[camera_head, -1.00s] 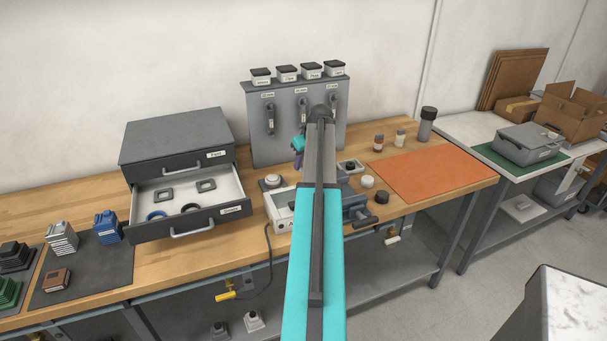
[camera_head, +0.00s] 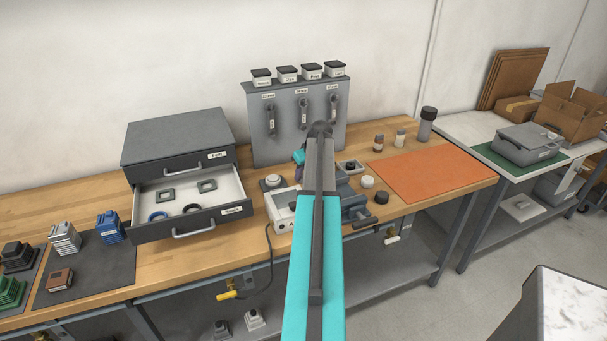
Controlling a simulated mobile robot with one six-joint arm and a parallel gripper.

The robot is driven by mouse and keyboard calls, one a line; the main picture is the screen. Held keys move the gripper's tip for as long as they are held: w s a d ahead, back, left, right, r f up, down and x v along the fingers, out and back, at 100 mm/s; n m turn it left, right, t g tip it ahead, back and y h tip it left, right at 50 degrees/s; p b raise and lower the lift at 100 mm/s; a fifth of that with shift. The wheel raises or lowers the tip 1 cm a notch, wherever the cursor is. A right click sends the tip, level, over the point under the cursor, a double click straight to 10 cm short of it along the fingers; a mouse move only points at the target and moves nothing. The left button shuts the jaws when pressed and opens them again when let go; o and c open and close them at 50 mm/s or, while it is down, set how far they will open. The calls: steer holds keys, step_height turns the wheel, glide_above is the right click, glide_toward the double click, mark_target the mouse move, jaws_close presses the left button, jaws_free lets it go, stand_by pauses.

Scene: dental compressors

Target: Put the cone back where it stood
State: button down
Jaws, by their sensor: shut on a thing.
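My gripper (camera_head: 299,162) is partly in view beyond the end of my arm, above the bench near the grey upright panel (camera_head: 262,130). A teal part and a small purple part of it or its load show to the left of my arm. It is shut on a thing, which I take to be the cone. My arm hides most of it, so its shape and tilt cannot be told. No cone is clearly seen standing elsewhere on the bench (camera_head: 80,195).
An open drawer (camera_head: 222,190) holds several rings and square frames. A white device (camera_head: 283,208), a blue-grey vise (camera_head: 354,208) and small round parts crowd the bench around my arm. An orange mat (camera_head: 430,173) at right is bare. Bottles (camera_head: 427,125) stand behind it.

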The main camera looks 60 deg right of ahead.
steer(key=shift+f, duration=0.15)
steer(key=c, duration=1.3)
jaws_free()
steer(key=shift+c, duration=0.2)
steer(key=b+v, duration=0.2)
steer(key=v, duration=1)
steer(key=shift+a, duration=0.1)
